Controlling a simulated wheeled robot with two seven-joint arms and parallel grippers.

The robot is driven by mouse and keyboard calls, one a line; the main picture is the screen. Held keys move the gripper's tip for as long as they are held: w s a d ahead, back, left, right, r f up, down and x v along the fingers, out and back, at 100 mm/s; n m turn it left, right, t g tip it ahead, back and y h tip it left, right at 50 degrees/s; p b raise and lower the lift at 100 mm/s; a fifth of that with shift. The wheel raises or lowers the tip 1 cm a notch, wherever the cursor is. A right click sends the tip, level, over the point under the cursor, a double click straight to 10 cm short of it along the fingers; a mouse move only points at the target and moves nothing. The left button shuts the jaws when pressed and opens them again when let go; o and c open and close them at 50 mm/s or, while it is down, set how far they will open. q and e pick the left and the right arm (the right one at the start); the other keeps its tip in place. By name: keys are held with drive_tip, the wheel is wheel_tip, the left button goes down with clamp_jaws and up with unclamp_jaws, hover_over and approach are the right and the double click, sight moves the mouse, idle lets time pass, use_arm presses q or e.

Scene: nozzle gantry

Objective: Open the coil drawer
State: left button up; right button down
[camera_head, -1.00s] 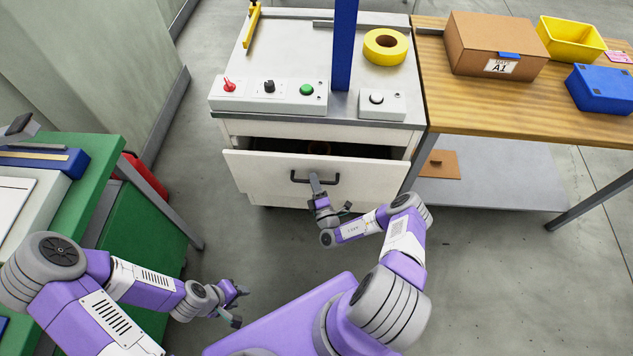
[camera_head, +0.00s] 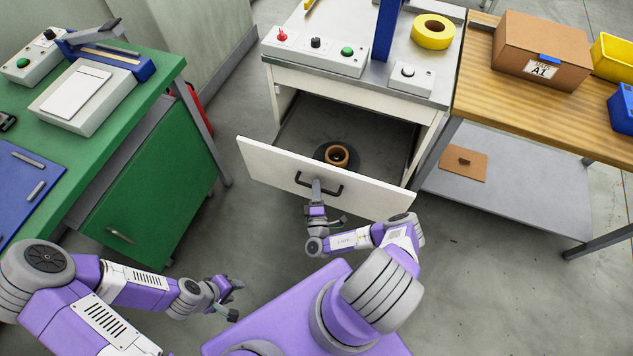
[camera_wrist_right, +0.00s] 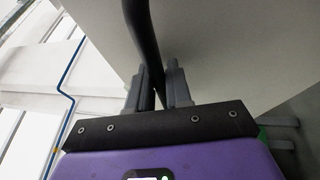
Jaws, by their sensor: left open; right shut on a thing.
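The coil drawer (camera_head: 270,165), with a white front, is pulled well out of the grey-topped cabinet. A copper-coloured coil (camera_head: 337,156) sits on a dark round base inside it. My right gripper (camera_head: 316,186) is shut on the black bar handle (camera_head: 333,190) of the drawer front. In the right wrist view the handle (camera_wrist_right: 143,35) runs down between the fingers of my right gripper (camera_wrist_right: 160,85). My left gripper (camera_head: 235,300) is open and empty, low over the floor and apart from the drawer.
A green bench (camera_head: 150,130) with devices stands on the left. A wooden table (camera_head: 540,110) with a cardboard box (camera_head: 540,50) and bins stands on the right, over a grey lower shelf (camera_head: 520,200). The cabinet top carries buttons and yellow tape (camera_head: 433,31). Floor in front is clear.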

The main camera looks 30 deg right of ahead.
drive_tip(key=shift+s+a, duration=0.3)
drive_tip(key=c, duration=1.1)
unclamp_jaws()
drive_tip(key=v, duration=0.7)
drive_tip(key=shift+s+a+p, duration=0.15)
drive_tip(key=shift+s+p, duration=0.1)
drive_tip(key=shift+p, duration=0.05)
